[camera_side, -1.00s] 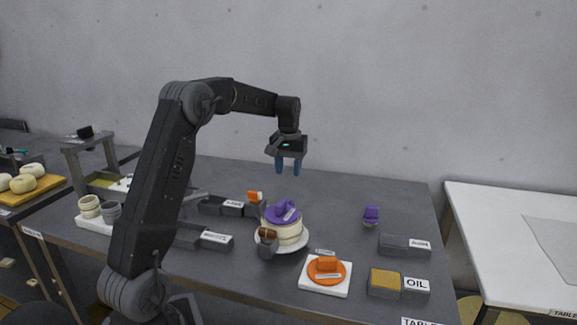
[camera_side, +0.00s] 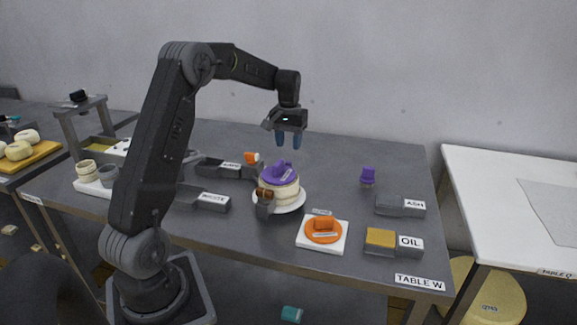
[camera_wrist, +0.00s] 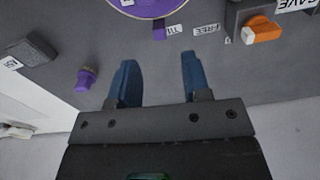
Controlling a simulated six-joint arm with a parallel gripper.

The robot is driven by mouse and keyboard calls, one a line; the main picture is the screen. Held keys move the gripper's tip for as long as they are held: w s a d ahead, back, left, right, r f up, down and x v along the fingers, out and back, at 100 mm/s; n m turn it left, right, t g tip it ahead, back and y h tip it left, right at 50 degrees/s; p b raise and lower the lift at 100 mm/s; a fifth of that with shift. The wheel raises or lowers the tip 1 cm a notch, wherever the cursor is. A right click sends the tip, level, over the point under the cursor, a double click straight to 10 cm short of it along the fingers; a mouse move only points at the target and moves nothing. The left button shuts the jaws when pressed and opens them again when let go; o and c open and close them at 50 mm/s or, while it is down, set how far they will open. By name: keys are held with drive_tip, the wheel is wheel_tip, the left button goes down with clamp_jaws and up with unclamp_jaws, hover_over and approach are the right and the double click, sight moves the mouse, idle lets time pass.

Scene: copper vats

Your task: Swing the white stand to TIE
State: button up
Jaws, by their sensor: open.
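The white stand (camera_side: 291,204) is a round white plate on the dark table, carrying a cream tiered stack with a purple top (camera_side: 281,170). In the wrist view only the edge of a purple disc (camera_wrist: 150,8) shows at the top. A small purple tab (camera_wrist: 159,30) sticks out from it beside a TIE label (camera_wrist: 174,30); a FREE label (camera_wrist: 206,28) lies to its right. The stand's far side is hidden in the side view. My gripper (camera_side: 289,140) is open and empty, above and behind the stand, apart from it; its blue fingers (camera_wrist: 155,75) show in the wrist view.
A purple peg (camera_side: 368,177) stands to the right, behind a grey block (camera_side: 400,206). An orange piece (camera_side: 252,158) sits on a dark block behind left. A brown-topped grey piece (camera_side: 265,206) is close in front of the stand. The table behind is mostly clear.

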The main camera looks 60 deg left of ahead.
wheel_tip(320, 180, down, 9)
idle(0.3)
drive_tip(key=shift+c, duration=0.2)
clamp_jaws()
idle(0.4)
